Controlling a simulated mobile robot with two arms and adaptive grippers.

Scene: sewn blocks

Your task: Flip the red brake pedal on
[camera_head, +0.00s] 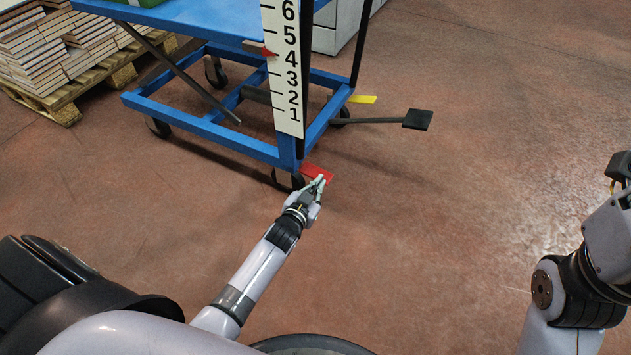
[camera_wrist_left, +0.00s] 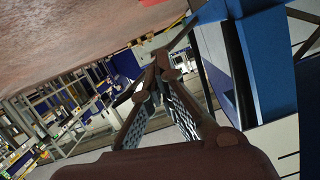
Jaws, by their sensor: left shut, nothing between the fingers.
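The red brake pedal (camera_head: 313,171) is a small flat red plate low at the near corner of the blue cart (camera_head: 208,130), beside a caster wheel. My left gripper (camera_head: 320,180) is shut and empty. Its fingertips overlap the right part of the pedal in the head view; I cannot tell whether they touch it. In the left wrist view the fingers (camera_wrist_left: 160,62) come together close to the blue cart leg. The pedal cannot be made out clearly there. Of my right arm only links show at the right edge; its gripper is not in view.
A black pedal (camera_head: 417,119) on a long bar sticks out right of the cart. A yellow plate (camera_head: 362,99) sits by the far wheel. A white numbered scale (camera_head: 284,75) stands upright on the cart. A pallet (camera_head: 62,100) with stacked boards is at upper left. The floor right is clear.

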